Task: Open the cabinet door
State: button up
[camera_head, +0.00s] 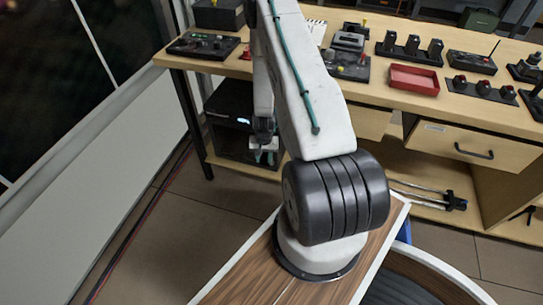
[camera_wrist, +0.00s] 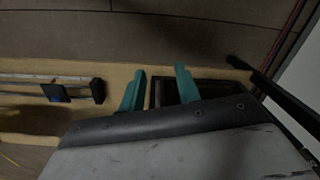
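My gripper (camera_head: 265,140) is low beneath the left part of the wooden desk (camera_head: 410,97), in front of a black box (camera_head: 232,145) on the lower shelf; the arm hides part of this area. In the wrist view my gripper (camera_wrist: 160,72) has its two teal fingers spread apart. The dark box shows behind and between them, and I cannot tell whether they touch it. No hinged cabinet door can be made out clearly. A wooden front (camera_head: 470,147) with a dark bar handle (camera_head: 474,151) and a white label is at the right under the desktop, well away from my gripper.
Several control panels and a red tray (camera_head: 414,79) stand on the desktop. Metal rods with a black end piece (camera_head: 455,201) lie on the lower shelf; the end piece also shows in the wrist view (camera_wrist: 97,90). A black desk leg (camera_head: 190,124) stands left of my gripper. Tiled floor is free at left.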

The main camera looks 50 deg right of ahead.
jog(key=w+d+f+m+t+h, duration=0.1)
jog(key=d+f+h, duration=0.1)
jog(key=d+f, duration=0.4)
jog(key=t+h, duration=0.1)
jog(key=h, duration=0.1)
send_over(272, 164)
jog(key=f, duration=0.7)
jog(key=shift+w+d+f, duration=0.2)
jog(key=shift+w, duration=0.1)
grip_shut()
